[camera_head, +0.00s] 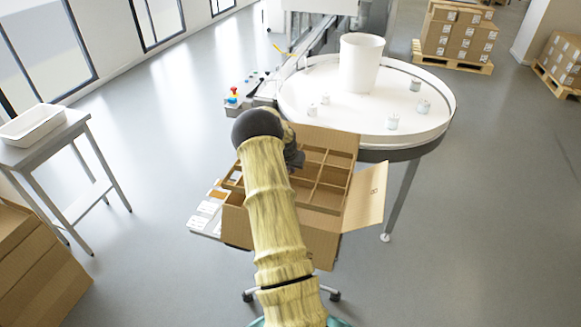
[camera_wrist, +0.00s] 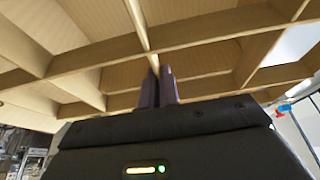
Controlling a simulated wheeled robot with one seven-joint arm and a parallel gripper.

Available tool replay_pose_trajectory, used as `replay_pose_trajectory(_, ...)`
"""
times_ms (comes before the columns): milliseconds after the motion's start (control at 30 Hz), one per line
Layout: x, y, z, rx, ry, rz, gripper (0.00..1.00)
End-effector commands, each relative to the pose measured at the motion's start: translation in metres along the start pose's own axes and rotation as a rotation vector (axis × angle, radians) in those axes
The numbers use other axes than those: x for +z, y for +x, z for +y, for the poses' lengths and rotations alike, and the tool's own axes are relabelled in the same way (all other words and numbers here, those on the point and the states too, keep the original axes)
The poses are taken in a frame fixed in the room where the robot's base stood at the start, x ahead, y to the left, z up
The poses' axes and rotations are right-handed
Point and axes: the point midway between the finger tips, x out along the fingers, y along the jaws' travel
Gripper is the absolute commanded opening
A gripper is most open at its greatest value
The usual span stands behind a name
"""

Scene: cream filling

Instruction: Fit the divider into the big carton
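The big carton (camera_head: 322,247) stands open in the middle of the head view, flaps spread. The cardboard divider (camera_head: 322,172), a grid of several cells, shows at the carton's opening; how deep it sits is hard to tell. My gripper (camera_head: 294,158) is over the divider, largely hidden behind my arm. In the wrist view the dark fingertips of my gripper (camera_wrist: 159,88) are close together with a thin wall of the divider (camera_wrist: 205,60) between them. My arm hides the left part of the carton and divider.
A round white table (camera_head: 310,82) with a white bucket (camera_head: 361,62) and several small jars stands just behind the carton. Small packets (camera_head: 206,214) lie left of the carton. A side table (camera_head: 40,140) with a white tray is at far left.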

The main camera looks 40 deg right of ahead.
Motion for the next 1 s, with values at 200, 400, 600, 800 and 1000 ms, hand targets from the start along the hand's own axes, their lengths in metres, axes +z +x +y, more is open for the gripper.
replay_pose_trajectory(200, 0.006, 0.013, -0.001, -0.001, -0.001, 0.000, 0.00)
replay_pose_trajectory(400, 0.011, 0.022, -0.005, -0.003, -0.005, 0.000, 0.00)
replay_pose_trajectory(600, 0.016, 0.033, -0.005, -0.003, -0.006, 0.001, 0.00)
replay_pose_trajectory(800, 0.018, 0.044, -0.002, -0.002, -0.002, 0.001, 0.00)
replay_pose_trajectory(1000, 0.023, 0.055, -0.002, -0.002, -0.002, 0.001, 0.00)
